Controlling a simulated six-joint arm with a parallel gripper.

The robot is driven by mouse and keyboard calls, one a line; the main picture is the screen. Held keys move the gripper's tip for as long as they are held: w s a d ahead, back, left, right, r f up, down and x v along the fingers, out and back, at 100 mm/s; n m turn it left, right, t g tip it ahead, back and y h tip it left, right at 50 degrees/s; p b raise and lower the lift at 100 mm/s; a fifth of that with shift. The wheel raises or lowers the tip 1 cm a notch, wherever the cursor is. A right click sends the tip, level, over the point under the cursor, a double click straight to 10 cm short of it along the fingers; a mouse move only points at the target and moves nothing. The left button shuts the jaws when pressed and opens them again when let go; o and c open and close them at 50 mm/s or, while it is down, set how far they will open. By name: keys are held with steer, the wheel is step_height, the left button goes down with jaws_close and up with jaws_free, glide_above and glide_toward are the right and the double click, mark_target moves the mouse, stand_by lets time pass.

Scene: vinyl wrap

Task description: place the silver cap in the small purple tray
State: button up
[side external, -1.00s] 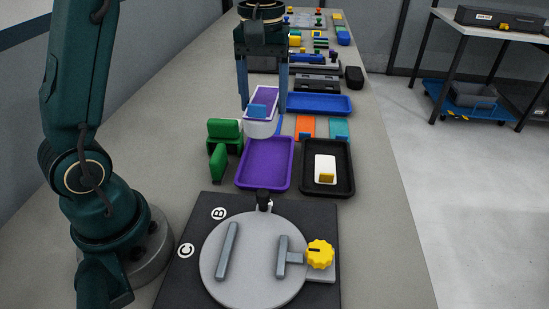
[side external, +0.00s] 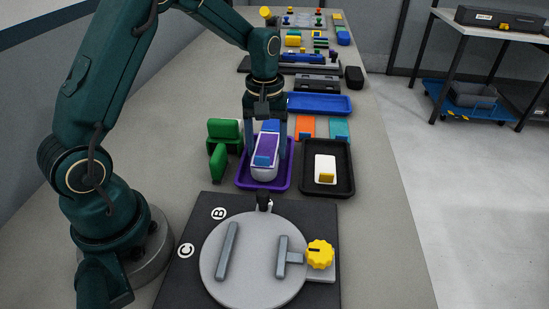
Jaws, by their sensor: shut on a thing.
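The silver cap (side external: 264,174) is a pale, rounded piece with a purple strip and a blue tab on its upper face. My gripper (side external: 265,150) points down with a finger on each side of it and is shut on it. The small purple tray (side external: 243,180) lies beneath, and the cap shows inside the tray's outline. I cannot tell whether the cap touches the tray floor. The cap and fingers hide most of the tray's inside.
A black tray (side external: 343,183) with a white and yellow piece stands just right. Green blocks (side external: 222,131) stand close on the left. A blue tray (side external: 319,104) lies behind. A round grey turntable (side external: 255,270) with a yellow knob (side external: 320,254) is in front.

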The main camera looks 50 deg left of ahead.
steer(key=shift+f, duration=0.2)
steer(key=shift+f, duration=0.1)
steer(key=o, duration=1.4)
steer(key=shift+o, duration=0.2)
step_height(320, 180, up, 12)
steer(key=s+d+m+t, duration=0.2)
steer(key=s+d+m, duration=0.1)
steer(key=s, duration=0.4)
steer(key=s+d+r+m+t, duration=0.1)
steer(key=s+d+m+t, duration=0.2)
steer(key=s+m, duration=0.3)
steer(key=shift+s+d+r+t, duration=0.3)
steer(key=shift+s+d, duration=0.35)
steer(key=shift+s, duration=0.65)
